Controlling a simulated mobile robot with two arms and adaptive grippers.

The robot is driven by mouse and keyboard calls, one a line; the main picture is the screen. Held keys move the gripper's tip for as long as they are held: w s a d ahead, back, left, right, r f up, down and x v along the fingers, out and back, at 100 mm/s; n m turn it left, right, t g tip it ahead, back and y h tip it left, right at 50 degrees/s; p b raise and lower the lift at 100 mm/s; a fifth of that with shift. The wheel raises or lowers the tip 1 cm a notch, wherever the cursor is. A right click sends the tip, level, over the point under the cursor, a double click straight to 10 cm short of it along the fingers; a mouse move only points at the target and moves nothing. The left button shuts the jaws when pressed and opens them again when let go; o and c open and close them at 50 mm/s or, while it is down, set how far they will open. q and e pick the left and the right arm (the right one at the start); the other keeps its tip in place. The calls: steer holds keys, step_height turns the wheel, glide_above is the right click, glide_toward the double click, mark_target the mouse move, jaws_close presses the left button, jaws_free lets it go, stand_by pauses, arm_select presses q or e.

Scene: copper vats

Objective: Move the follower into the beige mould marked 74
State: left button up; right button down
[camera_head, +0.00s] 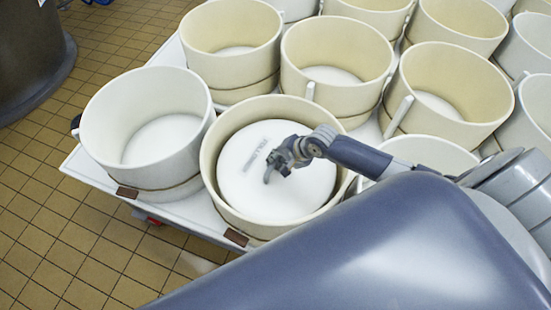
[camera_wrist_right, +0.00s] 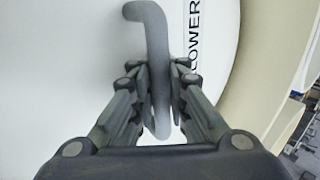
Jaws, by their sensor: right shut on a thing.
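The follower (camera_head: 250,190) is a white round disc with dark lettering and a grey handle (camera_wrist_right: 150,25). In the head view it appears within the rim of a beige mould (camera_head: 208,165) at the front edge, with a gap around it; how deep it sits, I cannot tell. My right gripper (camera_head: 272,165) is over the disc. In the right wrist view the gripper (camera_wrist_right: 161,85) is shut on the handle, and part of the word "LOWER" shows beside it. No number 74 is legible on any mould. My left gripper is out of view.
Several more beige moulds stand close together on a pale platform (camera_head: 88,172), including an empty-looking one (camera_head: 100,120) to the left. Small brown plates (camera_head: 236,238) sit along its front edge. A dark vat (camera_head: 30,50) stands far left. The tiled floor (camera_head: 70,245) is clear.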

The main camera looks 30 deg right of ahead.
steer(key=shift+w+f, duration=0.15)
steer(key=shift+f, duration=0.15)
stand_by(0.5)
